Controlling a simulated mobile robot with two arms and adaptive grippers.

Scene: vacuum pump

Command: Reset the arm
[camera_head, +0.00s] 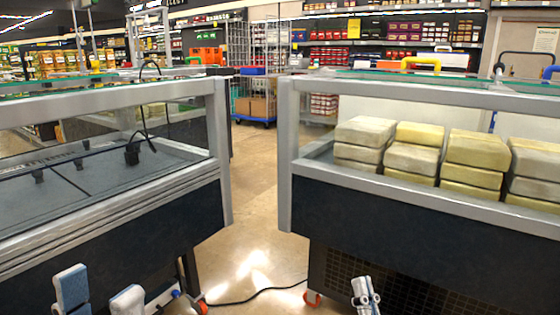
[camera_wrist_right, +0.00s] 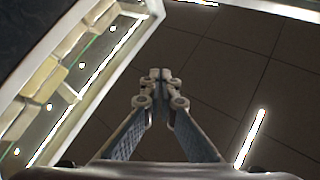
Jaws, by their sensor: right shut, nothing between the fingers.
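My left gripper (camera_head: 99,290) shows at the bottom left of the head view, in front of the left display case. Its two pale fingers stand apart, with a gap between them and nothing seen in it. My right gripper (camera_head: 365,292) shows at the bottom edge, right of centre, in front of the right display case. Its fingers are together and empty. In the right wrist view the right gripper (camera_wrist_right: 155,76) has its fingertips meeting, over the tiled floor. The rest of both arms is out of the head view.
The left display case (camera_head: 110,243) holds a black pump-like object (camera_head: 133,150) with a cable. The right display case (camera_head: 430,243) holds several stacked pale blocks (camera_head: 478,149). An open floor aisle (camera_head: 257,215) runs between them, with a black cable (camera_head: 262,293) on it.

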